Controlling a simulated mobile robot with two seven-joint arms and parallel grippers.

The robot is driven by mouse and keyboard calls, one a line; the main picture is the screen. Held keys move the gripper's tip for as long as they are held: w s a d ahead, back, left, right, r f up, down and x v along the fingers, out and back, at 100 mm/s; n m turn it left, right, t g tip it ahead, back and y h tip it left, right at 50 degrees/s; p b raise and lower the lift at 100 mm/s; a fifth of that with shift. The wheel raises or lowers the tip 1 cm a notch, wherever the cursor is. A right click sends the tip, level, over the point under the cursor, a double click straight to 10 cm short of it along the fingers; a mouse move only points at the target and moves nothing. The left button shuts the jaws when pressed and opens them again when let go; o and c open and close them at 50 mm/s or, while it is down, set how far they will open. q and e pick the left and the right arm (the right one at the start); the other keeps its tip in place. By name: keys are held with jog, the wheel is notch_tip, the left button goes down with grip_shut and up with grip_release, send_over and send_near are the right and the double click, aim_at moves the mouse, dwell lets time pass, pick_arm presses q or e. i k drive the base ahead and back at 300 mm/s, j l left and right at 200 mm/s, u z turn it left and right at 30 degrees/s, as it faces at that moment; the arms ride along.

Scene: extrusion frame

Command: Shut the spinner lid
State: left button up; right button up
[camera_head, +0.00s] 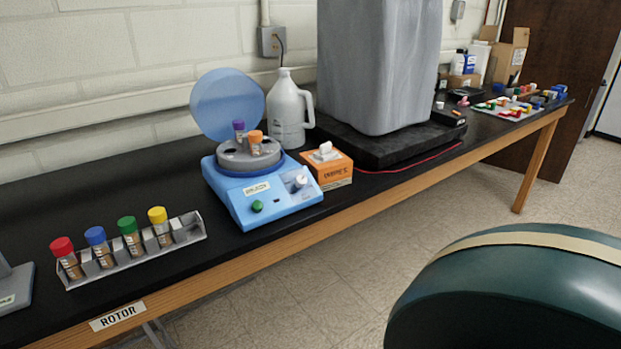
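The spinner (262,192) is a light blue box on the black bench, with a green knob and a white knob on its front. Its round translucent blue lid (228,104) stands open, tilted up at the back. The grey rotor (240,160) inside is exposed. A purple-capped tube (239,131) and an orange-capped tube (255,142) stand in the rotor and stick up from it. Neither of my grippers shows in the head view.
A tube rack (190,228) with red, blue, green and yellow-capped tubes stands left of the spinner. An orange tissue box (330,168) sits close on its right. A white jug (288,112) stands behind. A dark green rounded object (510,290) fills the lower right.

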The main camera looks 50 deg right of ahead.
aim_at(232, 95)
jog(key=z, duration=1.1)
jog(key=i+l+z, duration=0.1)
jog(key=i+l, duration=0.1)
jog(key=i, duration=0.05)
